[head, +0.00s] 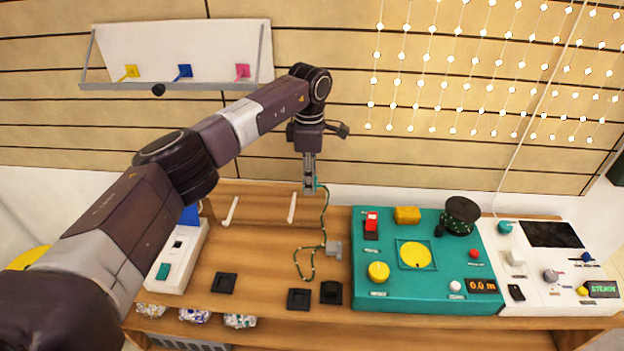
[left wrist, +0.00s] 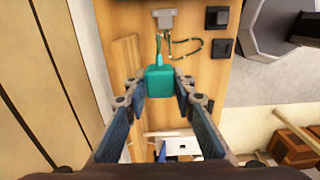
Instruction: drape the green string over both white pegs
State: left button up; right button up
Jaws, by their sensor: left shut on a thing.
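My left gripper (head: 309,188) is shut on the teal block (left wrist: 160,82) at the end of the green string, held above the back of the wooden table. The green string (head: 324,220) hangs from it to the right of both pegs and runs down past a grey block (head: 333,249). It curls in a loose loop on the table. Two white pegs, one at left (head: 231,210) and one at right (head: 292,208), stand left of the string, apart from it. I cannot make out the pegs in the left wrist view. My right gripper is not in view.
A teal control panel (head: 365,291) and a white console (head: 540,297) fill the table's right side. A white box (head: 183,255) stands at left. Black square pads (head: 298,299) lie near the front. Bare wood lies between the pegs and pads. A shelf (head: 170,86) hangs on the wall.

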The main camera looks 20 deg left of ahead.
pick_arm(q)
jog(key=s+a+f, duration=0.1)
jog(key=s+a, duration=0.1)
jog(key=a, duration=0.5)
jog(key=shift+a+f+p, duration=0.2)
jog(key=shift+a+p, duration=0.2)
jog(key=shift+p, duration=0.05)
jog(key=shift+a, duration=0.15)
jog(key=s+a+f, duration=0.2)
jog(key=a, duration=0.8)
jog(key=shift+s+a+f, duration=0.15)
jog(key=shift+s, duration=0.25)
jog(key=shift+a, duration=0.1)
jog(key=s+a+f+b, duration=0.1)
jog(key=s+a, duration=0.1)
jog(key=a, duration=0.7)
jog(key=shift+s+f, duration=0.2)
jog(key=shift+f, duration=0.05)
